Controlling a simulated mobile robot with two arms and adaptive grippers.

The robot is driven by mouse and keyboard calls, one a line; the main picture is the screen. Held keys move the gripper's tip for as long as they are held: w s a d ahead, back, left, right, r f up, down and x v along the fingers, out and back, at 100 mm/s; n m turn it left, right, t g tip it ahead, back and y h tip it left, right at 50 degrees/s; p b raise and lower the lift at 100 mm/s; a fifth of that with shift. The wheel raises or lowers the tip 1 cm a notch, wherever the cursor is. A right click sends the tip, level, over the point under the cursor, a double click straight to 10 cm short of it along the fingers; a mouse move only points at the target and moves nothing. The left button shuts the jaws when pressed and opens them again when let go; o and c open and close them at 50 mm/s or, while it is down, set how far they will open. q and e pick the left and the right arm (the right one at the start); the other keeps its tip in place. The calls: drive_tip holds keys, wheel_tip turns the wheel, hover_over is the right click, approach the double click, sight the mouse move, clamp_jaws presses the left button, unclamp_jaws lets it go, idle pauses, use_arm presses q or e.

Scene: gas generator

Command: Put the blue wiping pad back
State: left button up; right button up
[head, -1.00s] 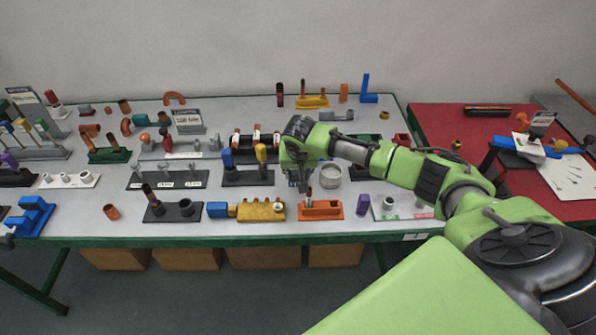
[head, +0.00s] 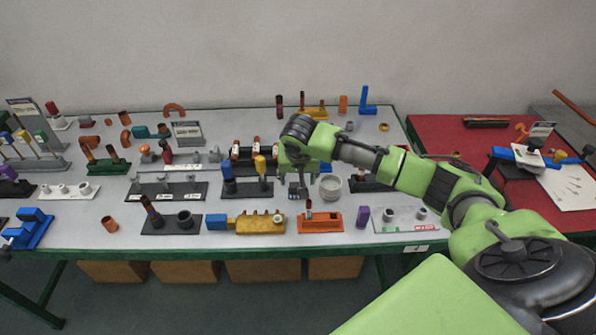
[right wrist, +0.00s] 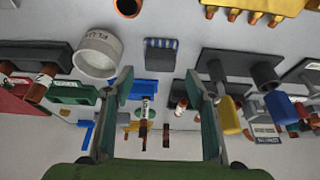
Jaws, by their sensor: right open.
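A small dark block with a blue-and-white striped edge, which looks like the blue wiping pad (right wrist: 160,56), lies on the grey table between the white flux cup (right wrist: 97,52) and a dark stand. In the head view the pad (head: 296,191) is partly covered by my gripper. My right gripper (head: 302,190) points down over the table beside the cup (head: 330,187). In the right wrist view the fingers (right wrist: 160,88) are apart with nothing held between them, and the pad shows beyond the gap. My left gripper is not in view.
A stand with blue and yellow handles (head: 247,184) is close on the left. An orange block (head: 320,222) and a yellow valve block (head: 258,224) stand in front. Fittings fill most of the grey table; a red table (head: 445,135) adjoins on the right.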

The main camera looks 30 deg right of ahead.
drive_tip(key=v, duration=0.7)
idle(0.4)
